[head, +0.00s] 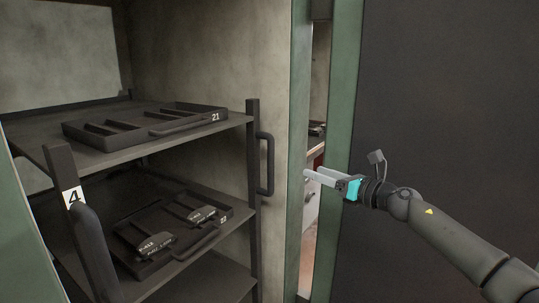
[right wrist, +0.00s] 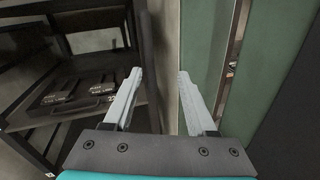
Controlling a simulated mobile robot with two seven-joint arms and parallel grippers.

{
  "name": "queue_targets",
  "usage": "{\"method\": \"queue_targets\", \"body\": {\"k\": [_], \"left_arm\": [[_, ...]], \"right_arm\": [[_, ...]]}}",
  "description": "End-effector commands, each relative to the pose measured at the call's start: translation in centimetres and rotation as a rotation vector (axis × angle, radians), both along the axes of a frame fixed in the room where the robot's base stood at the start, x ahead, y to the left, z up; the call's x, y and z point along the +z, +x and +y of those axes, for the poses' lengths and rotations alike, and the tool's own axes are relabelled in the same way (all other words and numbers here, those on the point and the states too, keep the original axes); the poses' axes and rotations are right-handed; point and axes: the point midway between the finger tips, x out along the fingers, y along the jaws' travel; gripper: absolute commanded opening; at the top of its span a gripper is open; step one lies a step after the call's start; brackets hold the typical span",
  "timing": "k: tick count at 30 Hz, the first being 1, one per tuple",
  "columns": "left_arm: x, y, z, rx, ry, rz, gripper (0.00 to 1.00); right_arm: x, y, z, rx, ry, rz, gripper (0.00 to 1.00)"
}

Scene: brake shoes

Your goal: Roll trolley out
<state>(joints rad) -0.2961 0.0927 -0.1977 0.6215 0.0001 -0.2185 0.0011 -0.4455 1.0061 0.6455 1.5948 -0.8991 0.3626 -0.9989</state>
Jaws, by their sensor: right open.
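The trolley is a dark shelved rack (head: 252,215) standing inside a grey-walled enclosure at the left of the head view. A dark vertical handle (head: 266,164) is fixed to its right front post. Its left front post carries a white label with the number 4 (head: 73,196). The rack also shows at the left of the right wrist view (right wrist: 70,23). My right gripper (head: 307,175) is open and empty, to the right of the handle and apart from it, in front of the green door frame. My left gripper is not in view.
The upper shelf holds an empty tray marked 21 (head: 172,131). A lower shelf holds another tray (head: 150,267) with brake shoes (head: 155,244). A green frame (head: 343,80) and a dark panel (head: 450,90) stand on the right. A narrow gap beside the frame shows a bench beyond.

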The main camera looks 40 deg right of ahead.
Motion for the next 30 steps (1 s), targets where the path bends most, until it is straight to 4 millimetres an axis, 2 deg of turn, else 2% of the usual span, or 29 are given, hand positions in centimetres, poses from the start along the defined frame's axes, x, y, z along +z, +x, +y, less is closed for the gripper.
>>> {"method": "queue_targets", "body": {"k": [1, 3, 6, 11, 16, 23, 30], "left_arm": [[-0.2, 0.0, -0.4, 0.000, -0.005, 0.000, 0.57], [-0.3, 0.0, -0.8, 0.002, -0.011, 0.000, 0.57], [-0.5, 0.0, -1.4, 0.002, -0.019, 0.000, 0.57], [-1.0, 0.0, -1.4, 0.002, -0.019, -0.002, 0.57], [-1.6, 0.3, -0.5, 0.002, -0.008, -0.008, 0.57], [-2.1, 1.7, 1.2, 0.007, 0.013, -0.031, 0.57], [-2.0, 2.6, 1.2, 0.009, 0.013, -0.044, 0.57]], "right_arm": [[1.3, 0.3, 0.8, 0.028, -0.069, -0.010, 0.57], [2.5, 0.6, 1.6, 0.053, -0.132, -0.020, 0.57], [3.2, 1.0, 2.0, 0.066, -0.168, -0.026, 0.57], [3.3, 2.3, 2.2, 0.067, -0.167, -0.030, 0.57], [3.2, 4.1, 2.2, 0.065, -0.163, -0.030, 0.57], [3.2, 5.9, 2.3, 0.061, -0.162, -0.028, 0.57], [3.2, 7.3, 2.4, 0.062, -0.158, -0.030, 0.57]]}}
